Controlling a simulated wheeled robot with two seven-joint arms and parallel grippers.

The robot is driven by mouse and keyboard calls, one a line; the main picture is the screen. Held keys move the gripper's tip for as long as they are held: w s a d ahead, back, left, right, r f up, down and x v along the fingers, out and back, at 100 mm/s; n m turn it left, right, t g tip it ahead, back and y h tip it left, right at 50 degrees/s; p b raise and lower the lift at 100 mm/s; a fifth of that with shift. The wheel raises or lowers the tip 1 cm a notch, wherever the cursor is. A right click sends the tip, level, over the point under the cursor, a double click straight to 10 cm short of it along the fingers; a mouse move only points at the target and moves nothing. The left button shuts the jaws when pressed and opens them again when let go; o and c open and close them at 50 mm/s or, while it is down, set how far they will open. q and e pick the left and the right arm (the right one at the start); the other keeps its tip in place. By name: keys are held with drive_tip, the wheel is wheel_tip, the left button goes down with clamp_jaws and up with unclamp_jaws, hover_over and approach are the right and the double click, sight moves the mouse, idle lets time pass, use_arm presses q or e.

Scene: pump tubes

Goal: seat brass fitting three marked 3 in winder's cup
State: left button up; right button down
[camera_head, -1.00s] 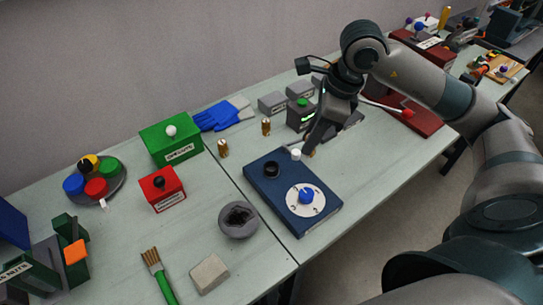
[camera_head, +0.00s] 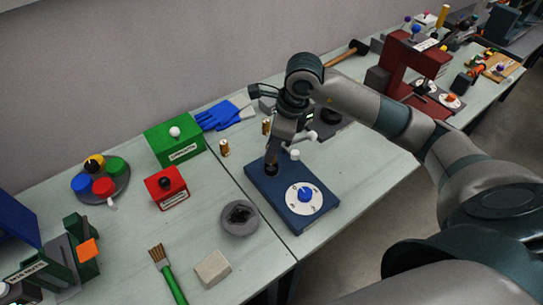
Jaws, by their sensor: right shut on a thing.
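The winder is a dark blue box (camera_head: 290,221) with a white dial, a blue knob (camera_head: 305,194) and a white peg (camera_head: 295,154). Its black cup (camera_head: 270,171) is at the back left of its top. My right gripper (camera_head: 271,161) points down right at the cup, shut on a brass fitting that its fingers mostly hide. I cannot tell how deep the fitting sits or read its mark. Two other brass fittings stand on the table behind the winder, one on the left (camera_head: 224,148) and one further back (camera_head: 266,127). My left gripper is not in view.
A grey round bowl (camera_head: 239,218) stands close left of the winder. A red box (camera_head: 167,188) and a green box (camera_head: 174,142) stand further left. A brush (camera_head: 169,273) and a beige block (camera_head: 212,268) lie in front. The table right of the winder is clear.

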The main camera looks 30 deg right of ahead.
drive_tip(key=shift+f+p, duration=0.95)
drive_tip(key=shift+f, duration=0.9)
drive_tip(key=shift+f+b, duration=0.3)
drive_tip(key=shift+b, duration=0.1)
